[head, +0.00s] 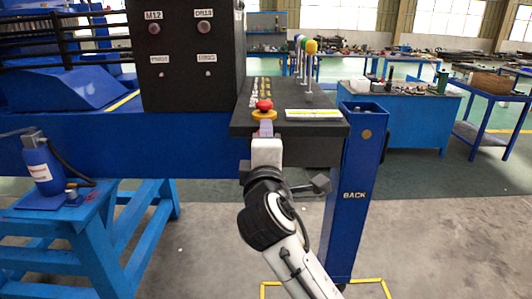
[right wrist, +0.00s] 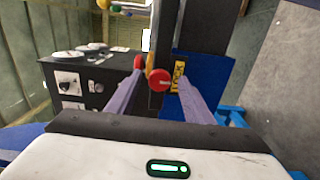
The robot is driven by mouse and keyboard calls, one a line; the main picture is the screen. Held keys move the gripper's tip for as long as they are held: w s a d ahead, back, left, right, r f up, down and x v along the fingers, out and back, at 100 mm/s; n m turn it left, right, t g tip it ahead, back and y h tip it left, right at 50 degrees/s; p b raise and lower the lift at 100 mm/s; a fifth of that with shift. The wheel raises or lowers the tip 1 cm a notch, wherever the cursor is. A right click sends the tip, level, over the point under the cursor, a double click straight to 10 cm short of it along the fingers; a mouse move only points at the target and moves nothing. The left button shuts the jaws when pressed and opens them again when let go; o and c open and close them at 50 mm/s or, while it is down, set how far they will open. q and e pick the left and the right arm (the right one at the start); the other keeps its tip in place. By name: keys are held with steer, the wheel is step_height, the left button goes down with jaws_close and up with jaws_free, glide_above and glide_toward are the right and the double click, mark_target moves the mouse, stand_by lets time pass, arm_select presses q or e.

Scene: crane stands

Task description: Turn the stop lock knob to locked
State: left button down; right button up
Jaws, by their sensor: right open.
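A round red knob (right wrist: 160,79) sits on the dark front face of the console in the right wrist view, next to a yellow label (right wrist: 178,77) whose text I cannot read surely. I take it as the stop lock knob; its setting is not clear. In the head view my arm hides that spot. My right gripper (right wrist: 160,74) is open, with a pale purple finger on each side of the knob; I cannot tell whether they touch it. The right gripper (head: 266,129) also shows at the console's front edge in the head view. My left gripper is not in view.
A red mushroom button (head: 264,105) on a yellow base stands on the console top (head: 240,125), just above my gripper. Levers with coloured balls (head: 310,47) rise behind. A black panel (head: 190,55) stands left, a blue post (head: 355,190) right. The floor in front is clear.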

steer(key=s+b, duration=0.1)
steer(key=s, duration=0.8)
steer(key=shift+s, duration=0.2)
steer(key=shift+f, duration=0.1)
